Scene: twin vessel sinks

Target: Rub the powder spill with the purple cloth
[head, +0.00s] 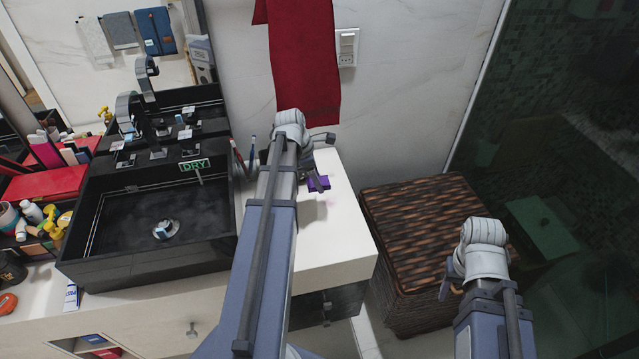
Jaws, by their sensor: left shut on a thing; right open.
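The purple cloth (319,184) is a small piece at the white counter, right of the black sink. My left gripper (314,172) is shut on it, at or just above the counter top; I cannot tell whether the cloth touches it. A faint pinkish patch, probably the powder spill (331,203), shows on the counter just in front of the cloth. My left arm hides part of the counter beside it. My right gripper (449,280) is open and empty, in front of the wicker hamper, away from the counter.
The black vessel sink (80,235) with a green DRY sign (195,165) stands left of my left arm. Toothbrushes (240,160) stand close behind that arm. A red towel (303,65) hangs above. The wicker hamper (415,215) stands right of the counter (345,240), whose front right part is clear.

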